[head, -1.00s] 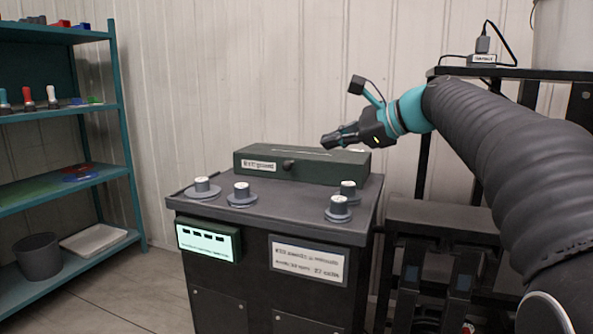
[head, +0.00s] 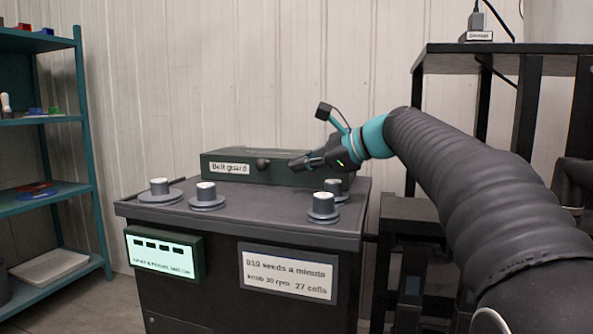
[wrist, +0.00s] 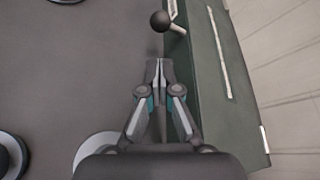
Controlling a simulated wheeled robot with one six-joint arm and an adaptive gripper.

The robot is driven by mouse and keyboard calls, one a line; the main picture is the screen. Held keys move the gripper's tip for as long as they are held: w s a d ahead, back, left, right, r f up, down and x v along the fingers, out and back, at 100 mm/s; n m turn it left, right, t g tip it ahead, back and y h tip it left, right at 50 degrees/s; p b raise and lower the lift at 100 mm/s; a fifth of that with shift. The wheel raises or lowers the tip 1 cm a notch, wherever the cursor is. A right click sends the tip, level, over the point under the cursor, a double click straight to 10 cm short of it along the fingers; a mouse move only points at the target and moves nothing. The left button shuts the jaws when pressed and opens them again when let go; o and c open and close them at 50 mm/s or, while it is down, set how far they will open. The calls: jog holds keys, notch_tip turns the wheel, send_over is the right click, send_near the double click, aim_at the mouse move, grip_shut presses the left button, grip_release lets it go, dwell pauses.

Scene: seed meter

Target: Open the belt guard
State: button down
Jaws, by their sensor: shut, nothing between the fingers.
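The belt guard (head: 228,167) is a long dark green box with a white "Belt guard" label, at the back of the dark machine top. A round black knob (head: 263,164) sticks out of its front face. In the wrist view the guard (wrist: 213,100) runs along the right, and its knob (wrist: 160,21) sits on a short pale stem just ahead of the fingertips. My gripper (head: 298,164) is shut and empty, in front of the guard, to the right of the knob. In the wrist view my gripper (wrist: 159,65) points toward the knob, with a gap between.
Several grey knobs on round bases stand on the machine top (head: 260,218), one (head: 323,208) near the right front. A lit display (head: 164,254) and a white sign (head: 287,272) are on the front. Teal shelves (head: 85,150) stand left, a black rack (head: 500,48) right.

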aim_at(273, 189)
jog(key=x, duration=0.8)
jog(key=shift+b, duration=0.35)
